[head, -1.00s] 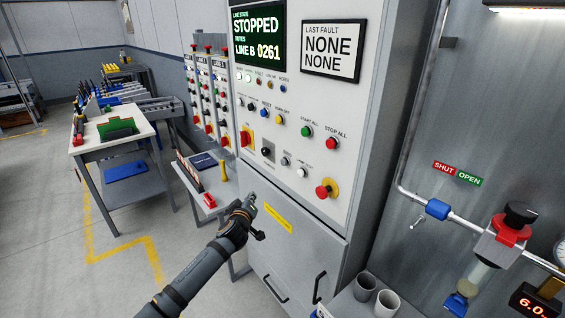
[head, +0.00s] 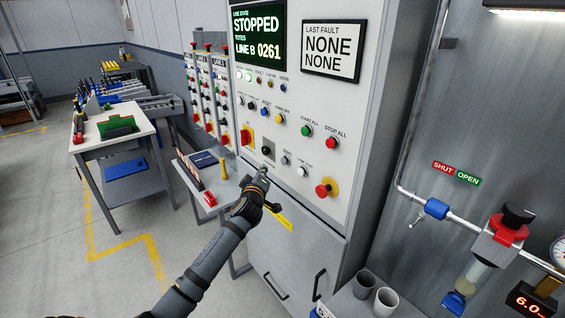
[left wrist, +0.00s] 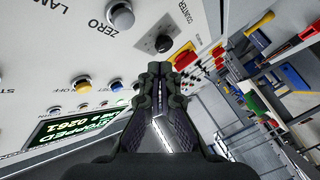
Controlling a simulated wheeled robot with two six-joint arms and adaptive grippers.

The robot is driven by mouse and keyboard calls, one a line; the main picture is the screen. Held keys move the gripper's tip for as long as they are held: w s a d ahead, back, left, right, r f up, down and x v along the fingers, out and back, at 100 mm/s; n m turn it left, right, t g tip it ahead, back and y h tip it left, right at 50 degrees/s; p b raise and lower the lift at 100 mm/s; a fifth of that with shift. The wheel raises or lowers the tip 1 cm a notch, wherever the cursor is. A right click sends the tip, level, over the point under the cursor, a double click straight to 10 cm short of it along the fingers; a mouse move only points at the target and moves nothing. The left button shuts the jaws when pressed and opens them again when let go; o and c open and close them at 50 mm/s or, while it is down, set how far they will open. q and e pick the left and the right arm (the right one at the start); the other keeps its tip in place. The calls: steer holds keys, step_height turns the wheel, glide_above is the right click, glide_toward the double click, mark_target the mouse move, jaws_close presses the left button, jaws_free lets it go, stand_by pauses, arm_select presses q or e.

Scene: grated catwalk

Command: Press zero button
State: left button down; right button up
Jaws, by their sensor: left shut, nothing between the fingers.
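The zero button (left wrist: 121,17), a round pale button with a metal rim, is near the top of the left wrist view beside its "ZERO" label. In the head view it is a small grey button (head: 285,160) on the lower part of the white control panel (head: 320,115). My left gripper (head: 263,170) is shut and empty, just below and left of the button. Its fingertips (left wrist: 164,72) point toward the panel in the left wrist view and look apart from the button. My right gripper is not in view.
A black selector knob (left wrist: 163,43) labelled "COUNTER" is close by. A small side table (head: 192,172) stands left of the cabinet.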

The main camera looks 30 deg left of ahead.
mark_target(284, 161)
arm_select(q)
steer(key=w, duration=0.1)
steer(key=w+d+b, duration=0.1)
steer(key=w, duration=0.1)
steer(key=w+d, duration=0.1)
steer(key=w, duration=0.1)
steer(key=shift+s, duration=0.1)
stand_by(0.5)
steer(key=shift+b, duration=0.3)
stand_by(0.5)
steer(key=shift+w+d+b, duration=0.15)
steer(key=shift+w+b, duration=0.25)
steer(key=shift+w, duration=0.05)
